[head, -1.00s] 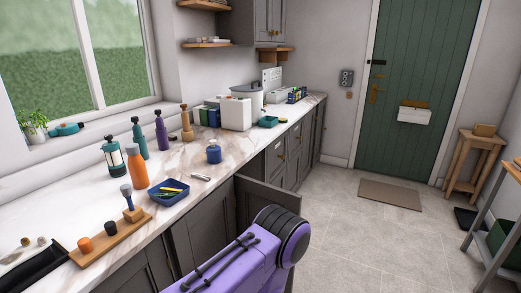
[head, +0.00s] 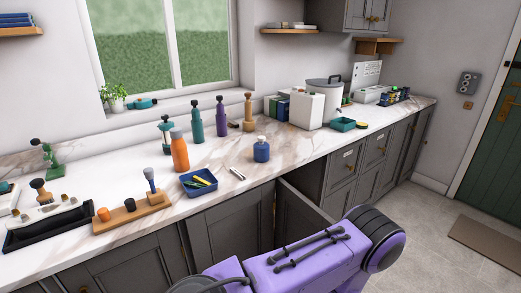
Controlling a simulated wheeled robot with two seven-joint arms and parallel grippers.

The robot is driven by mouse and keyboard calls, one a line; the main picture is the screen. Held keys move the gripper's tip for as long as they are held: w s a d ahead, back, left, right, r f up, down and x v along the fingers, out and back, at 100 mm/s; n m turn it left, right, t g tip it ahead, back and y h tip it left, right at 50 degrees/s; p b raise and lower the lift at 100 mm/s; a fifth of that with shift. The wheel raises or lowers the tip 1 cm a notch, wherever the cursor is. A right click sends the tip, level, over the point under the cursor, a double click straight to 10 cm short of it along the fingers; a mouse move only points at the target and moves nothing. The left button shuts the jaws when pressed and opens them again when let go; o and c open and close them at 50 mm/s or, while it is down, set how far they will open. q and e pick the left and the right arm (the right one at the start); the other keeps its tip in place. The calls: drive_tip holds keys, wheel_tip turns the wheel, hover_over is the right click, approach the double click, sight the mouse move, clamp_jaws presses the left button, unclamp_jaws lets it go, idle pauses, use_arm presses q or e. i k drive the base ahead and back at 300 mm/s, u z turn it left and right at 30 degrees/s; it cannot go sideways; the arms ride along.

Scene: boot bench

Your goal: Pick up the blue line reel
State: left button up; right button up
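I cannot make out a blue line reel for certain. A small round blue item with a narrow top (head: 261,149) stands upright on the counter, right of the blue tray, and looks more like a bottle. A teal item (head: 142,103) lies on the windowsill beside a plant; its kind is too small to tell. Part of my own purple arm crosses the bottom of the head view. Neither of my grippers is in view.
The marble counter (head: 235,187) runs along the wall. A blue tray (head: 187,191) with yellow and green items, an orange bottle (head: 180,151), a wooden block stand (head: 130,215) and a black tray (head: 30,238) stand on it. A cabinet door (head: 300,208) hangs open.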

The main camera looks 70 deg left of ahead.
sight(262, 152)
drive_tip(key=u, duration=0.65)
drive_tip(key=i, duration=0.8)
drive_tip(key=u, duration=0.85)
